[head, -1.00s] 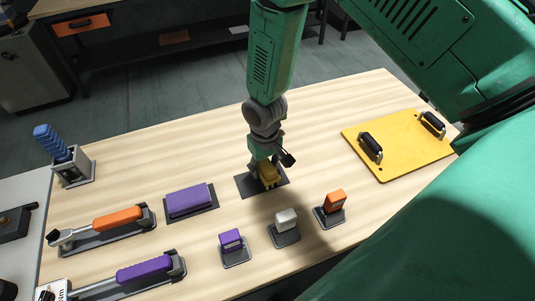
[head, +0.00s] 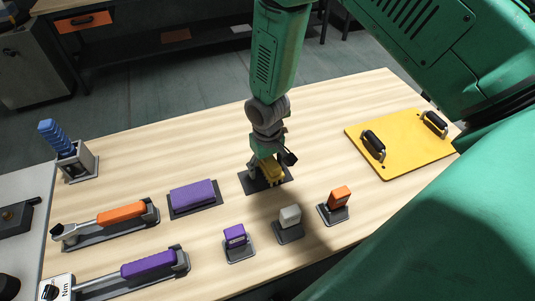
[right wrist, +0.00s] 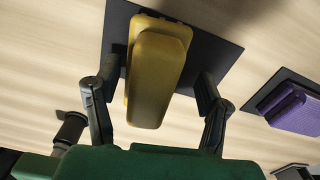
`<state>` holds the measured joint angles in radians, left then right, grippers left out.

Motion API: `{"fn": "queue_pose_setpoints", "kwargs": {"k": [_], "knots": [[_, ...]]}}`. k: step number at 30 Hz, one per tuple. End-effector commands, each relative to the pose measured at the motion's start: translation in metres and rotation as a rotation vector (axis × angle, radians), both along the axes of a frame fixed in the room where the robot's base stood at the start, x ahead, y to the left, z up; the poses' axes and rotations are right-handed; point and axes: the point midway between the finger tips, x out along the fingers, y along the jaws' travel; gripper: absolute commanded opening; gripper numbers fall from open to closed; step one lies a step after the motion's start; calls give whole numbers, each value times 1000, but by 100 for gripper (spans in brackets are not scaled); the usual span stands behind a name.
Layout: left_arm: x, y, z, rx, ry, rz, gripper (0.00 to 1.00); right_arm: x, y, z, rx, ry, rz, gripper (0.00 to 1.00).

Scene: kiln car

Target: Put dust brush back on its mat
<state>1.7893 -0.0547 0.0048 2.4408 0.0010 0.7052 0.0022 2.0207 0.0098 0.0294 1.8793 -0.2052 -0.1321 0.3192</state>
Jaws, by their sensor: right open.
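A yellow block-shaped thing, apparently the dust brush (head: 273,169), is on a dark square mat (head: 250,185) in the middle of the table. In the right wrist view the yellow brush (right wrist: 158,75) is over the dark mat (right wrist: 116,35), its near end toward me. Whether its underside touches the mat is hidden. My right gripper (head: 268,166) is at the brush from above. In the right wrist view its two fingers stand apart, one on each side of the brush, with gaps between. My left gripper is not in view.
A purple block (head: 193,194) lies on its own mat to the left. Orange- and purple-handled tools (head: 121,213) lie at left. A yellow plate with black handles (head: 400,150) is at right.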

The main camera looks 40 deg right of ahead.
Motion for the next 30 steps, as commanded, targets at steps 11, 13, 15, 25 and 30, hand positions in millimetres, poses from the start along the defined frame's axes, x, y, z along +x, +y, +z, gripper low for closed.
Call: {"fn": "queue_pose_setpoints", "kwargs": {"k": [11, 13, 15, 25, 30], "knots": [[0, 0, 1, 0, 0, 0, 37, 0, -3, 0, 4, 0, 0, 64], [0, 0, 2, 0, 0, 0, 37, 0, -2, 1, 4, 0, 0, 64], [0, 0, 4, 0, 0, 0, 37, 0, -2, 4, 3, 0, 0, 64], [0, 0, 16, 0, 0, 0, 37, 0, 0, 18, 1, -1, 0, 64], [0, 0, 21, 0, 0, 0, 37, 0, -1, 25, 3, 0, 0, 64]]}}
